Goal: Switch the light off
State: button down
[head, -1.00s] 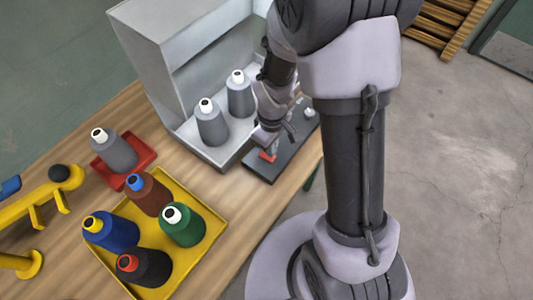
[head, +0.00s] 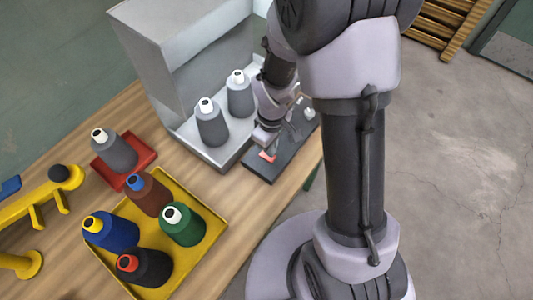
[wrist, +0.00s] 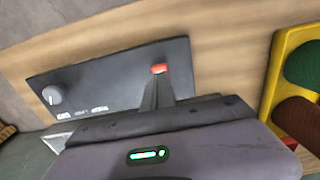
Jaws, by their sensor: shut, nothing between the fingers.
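A dark control panel (head: 297,150) lies on the wooden bench beside the grey booth. It carries a small red switch (head: 268,156) at its near end and a pale round knob (head: 310,112) at its far end. In the wrist view the panel (wrist: 105,82) shows the red switch (wrist: 158,69) right at my fingertips and the knob (wrist: 52,95) to the left. My gripper (wrist: 158,84) is shut and empty, pointing at the switch. Whether the fingers touch it, I cannot tell. My gripper and wrist partly cover the panel in the head view. No lamp is clearly visible.
The grey booth (head: 165,60) holds two grey cones of yarn. A yellow tray (head: 212,232) with several coloured cones and a red tray (head: 140,161) with a grey cone stand left of the panel. A yellow stand (head: 40,195) is at the far left.

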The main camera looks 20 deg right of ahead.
jog(key=shift+f+b, duration=1.05)
jog(key=shift+f, duration=0.2)
dwell(0.6)
notch_tip(320, 180, up, 7)
jog(key=p, duration=0.6)
jog(key=shift+r, duration=0.15)
